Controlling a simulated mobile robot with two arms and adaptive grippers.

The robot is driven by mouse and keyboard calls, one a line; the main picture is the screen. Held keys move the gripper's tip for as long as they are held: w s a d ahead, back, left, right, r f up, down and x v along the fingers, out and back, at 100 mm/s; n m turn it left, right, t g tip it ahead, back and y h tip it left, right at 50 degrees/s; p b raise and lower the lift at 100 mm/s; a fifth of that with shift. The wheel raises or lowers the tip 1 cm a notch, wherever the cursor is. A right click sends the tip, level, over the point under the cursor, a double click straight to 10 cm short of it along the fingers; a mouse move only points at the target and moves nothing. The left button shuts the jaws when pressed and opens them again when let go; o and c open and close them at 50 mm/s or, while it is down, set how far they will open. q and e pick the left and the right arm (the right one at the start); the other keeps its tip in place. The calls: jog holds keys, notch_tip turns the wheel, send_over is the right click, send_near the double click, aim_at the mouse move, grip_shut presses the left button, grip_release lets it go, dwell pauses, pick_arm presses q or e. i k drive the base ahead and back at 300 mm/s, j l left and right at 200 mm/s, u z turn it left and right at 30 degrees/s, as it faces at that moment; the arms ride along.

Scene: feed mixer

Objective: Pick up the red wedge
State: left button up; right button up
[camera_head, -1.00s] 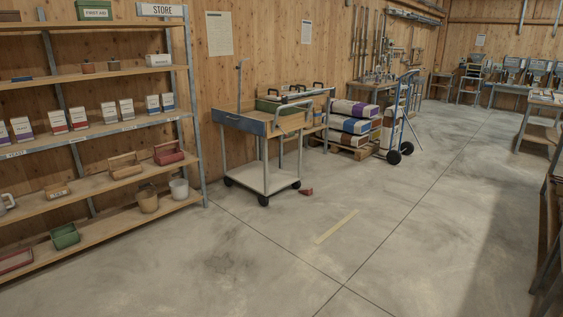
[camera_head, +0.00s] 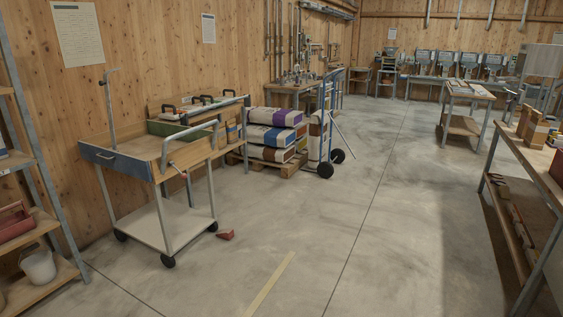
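The red wedge (camera_head: 226,234) lies on the concrete floor in the head view, left of the middle. It is just right of the foot of a wheeled cart (camera_head: 170,222), close to the cart's right rear caster. Nothing covers it. Neither of my grippers shows in the head view.
The cart stands left of the wedge, with a shelf rack (camera_head: 45,230) at the far left. Behind are a pallet (camera_head: 273,165) of sacks and a blue hand truck (camera_head: 327,125). A workbench (camera_head: 535,165) stands at the right. The floor in front and right of the wedge is clear.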

aim_at(228, 234)
jog(key=i, duration=0.75)
jog(key=i+u, duration=0.1)
jog(key=i, duration=0.6)
jog(key=i+l+u, duration=0.1)
jog(key=i, duration=0.65)
